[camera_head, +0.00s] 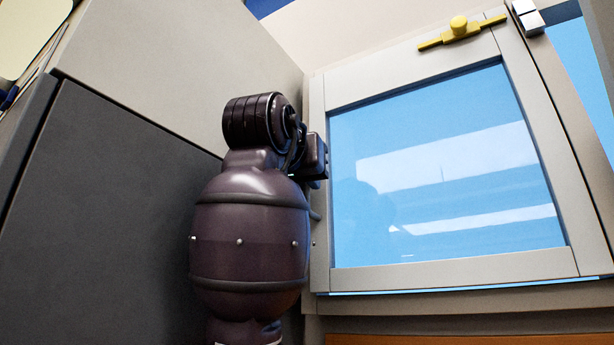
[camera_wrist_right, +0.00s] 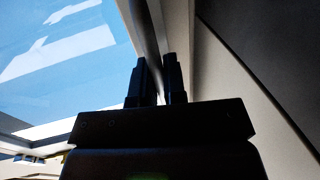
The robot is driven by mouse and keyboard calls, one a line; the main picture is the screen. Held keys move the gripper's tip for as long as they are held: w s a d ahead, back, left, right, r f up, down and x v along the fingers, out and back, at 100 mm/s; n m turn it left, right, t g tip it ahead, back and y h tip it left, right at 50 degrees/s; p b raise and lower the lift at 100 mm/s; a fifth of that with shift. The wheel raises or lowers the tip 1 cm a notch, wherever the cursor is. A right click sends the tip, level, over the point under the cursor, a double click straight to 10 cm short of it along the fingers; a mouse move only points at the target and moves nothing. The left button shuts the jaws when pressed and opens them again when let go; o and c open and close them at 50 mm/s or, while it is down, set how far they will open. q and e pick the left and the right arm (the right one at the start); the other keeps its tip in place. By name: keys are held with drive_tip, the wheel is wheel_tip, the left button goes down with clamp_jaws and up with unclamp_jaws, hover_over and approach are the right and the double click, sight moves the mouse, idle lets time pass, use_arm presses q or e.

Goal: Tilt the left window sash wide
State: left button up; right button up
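The window sash, a pale frame (camera_head: 450,272) around a blue reflecting pane, fills the right of the head view. A yellow handle (camera_head: 461,31) lies across its top rail. A thin bright strip shows under its lower rail. My right arm rises in front of the sash's left side, and my right gripper (camera_head: 316,156) is by the left stile, its fingers largely hidden there. In the wrist view, the two dark fingers (camera_wrist_right: 160,78) stand a small gap apart beside the frame edge. Whether they touch or clasp it is unclear. My left gripper is out of view.
A tall cabinet with a dark grey front (camera_head: 100,200) and pale upper part (camera_head: 150,60) stands close on the left. A pale wall (camera_head: 350,30) is above the sash. An orange-brown surface (camera_head: 470,339) lies below. A white block (camera_head: 527,16) sits right of the handle.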

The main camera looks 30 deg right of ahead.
clamp_jaws()
drive_tip(key=s+a+f+n+t+h+b, duration=0.1)
drive_tip(key=s+a+f+t+h+b, duration=0.2)
drive_tip(key=a+b, duration=0.2)
drive_tip(key=shift+s+a+f+b, duration=0.15)
drive_tip(key=shift+a+f+b, duration=0.2)
drive_tip(key=shift+b, duration=0.75)
drive_tip(key=shift+d, duration=0.1)
drive_tip(key=o, duration=0.5)
unclamp_jaws()
drive_tip(key=shift+o, duration=0.2)
